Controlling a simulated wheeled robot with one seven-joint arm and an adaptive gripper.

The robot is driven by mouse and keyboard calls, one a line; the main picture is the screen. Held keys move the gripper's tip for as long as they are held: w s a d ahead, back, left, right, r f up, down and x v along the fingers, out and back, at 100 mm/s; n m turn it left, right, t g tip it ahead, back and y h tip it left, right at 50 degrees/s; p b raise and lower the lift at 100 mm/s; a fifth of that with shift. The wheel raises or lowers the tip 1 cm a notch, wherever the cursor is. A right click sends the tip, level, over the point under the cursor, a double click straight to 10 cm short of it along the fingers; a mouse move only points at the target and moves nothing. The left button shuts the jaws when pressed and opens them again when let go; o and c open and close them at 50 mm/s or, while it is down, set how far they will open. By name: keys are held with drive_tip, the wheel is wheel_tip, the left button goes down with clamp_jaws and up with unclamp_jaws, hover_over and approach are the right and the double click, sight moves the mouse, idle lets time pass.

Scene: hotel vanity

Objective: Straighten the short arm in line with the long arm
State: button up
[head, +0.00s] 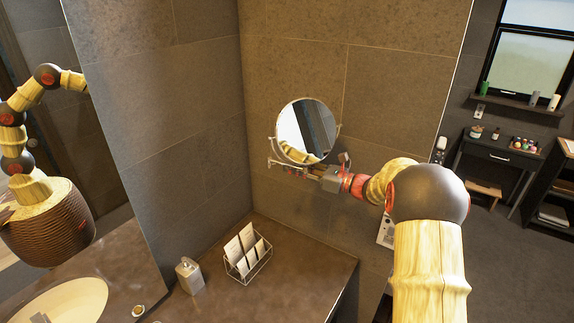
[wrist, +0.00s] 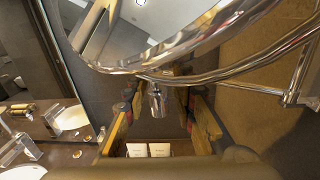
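The round mirror (head: 305,128) is mounted on a chrome swing arm in front of the grey tiled wall. Its curved chrome yoke (wrist: 215,76) crosses the top of the wrist view. A small chrome pivot post (wrist: 157,101) hangs below the yoke, and a thin chrome arm section (wrist: 302,70) runs at the right. My gripper (head: 296,169) is just below the mirror. In the wrist view its fingers (wrist: 160,112) are spread, with the post showing between them and no clear contact. In the head view, my gripper hides much of the arm, so the angle between the short and long arms is unclear.
A brown counter (head: 300,284) below holds a wire rack of cards (head: 247,254) and a soap dispenser (head: 190,275). A large wall mirror and sink (head: 65,305) are at the left. A desk (head: 500,157) stands at the far right.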

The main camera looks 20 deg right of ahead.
drive_tip(key=shift+x, duration=1.4)
drive_tip(key=shift+c, duration=0.8)
clamp_jaws()
